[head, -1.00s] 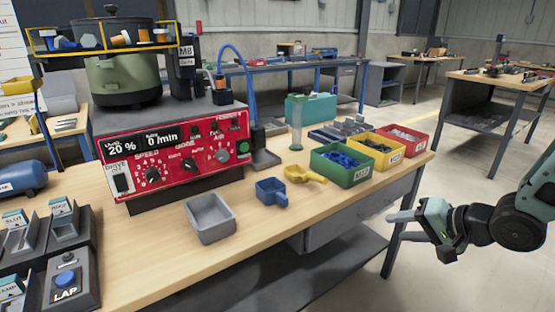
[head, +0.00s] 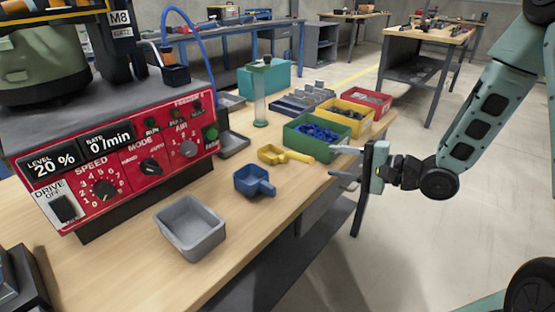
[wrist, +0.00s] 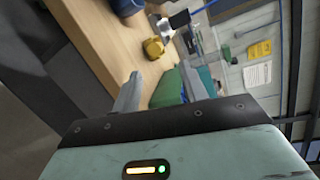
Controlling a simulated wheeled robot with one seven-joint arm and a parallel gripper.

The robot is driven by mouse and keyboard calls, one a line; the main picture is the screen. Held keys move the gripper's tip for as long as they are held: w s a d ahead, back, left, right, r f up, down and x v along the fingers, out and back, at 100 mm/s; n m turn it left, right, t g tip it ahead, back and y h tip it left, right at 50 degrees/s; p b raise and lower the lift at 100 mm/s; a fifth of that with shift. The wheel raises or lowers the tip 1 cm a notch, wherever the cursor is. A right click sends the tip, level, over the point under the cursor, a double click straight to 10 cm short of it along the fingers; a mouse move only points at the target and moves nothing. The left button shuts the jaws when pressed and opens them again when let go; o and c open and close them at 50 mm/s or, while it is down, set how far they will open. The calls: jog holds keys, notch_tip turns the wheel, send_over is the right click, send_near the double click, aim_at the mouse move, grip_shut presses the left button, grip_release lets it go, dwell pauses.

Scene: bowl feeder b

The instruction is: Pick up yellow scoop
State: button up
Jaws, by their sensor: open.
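The yellow scoop (head: 280,154) lies on the wooden bench, between the blue scoop (head: 254,181) and the green bin (head: 318,136). Its handle points right, toward my gripper. My gripper (head: 344,163) is open and empty, just right of the scoop's handle, near the bench's front edge, and not touching the scoop. In the wrist view the yellow scoop (wrist: 153,48) shows beyond a finger of my gripper (wrist: 128,92).
A grey tray (head: 190,227) sits at the front of the bench. A yellow bin (head: 348,117) and red bin (head: 368,101) stand behind the green bin. A clear cylinder (head: 261,100) stands upright behind the scoop. The red control panel (head: 130,165) is at left.

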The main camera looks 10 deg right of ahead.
aim_at(289, 156)
jog(key=x, duration=0.5)
jog(key=shift+a, duration=0.1)
jog(key=shift+f+b+x, duration=0.2)
jog(key=shift+b+x, duration=0.5)
jog(key=shift+x, duration=1.95)
jog(key=shift+s+a, duration=0.1)
jog(key=shift+s, duration=0.05)
jog(key=shift+c, duration=0.3)
grip_shut()
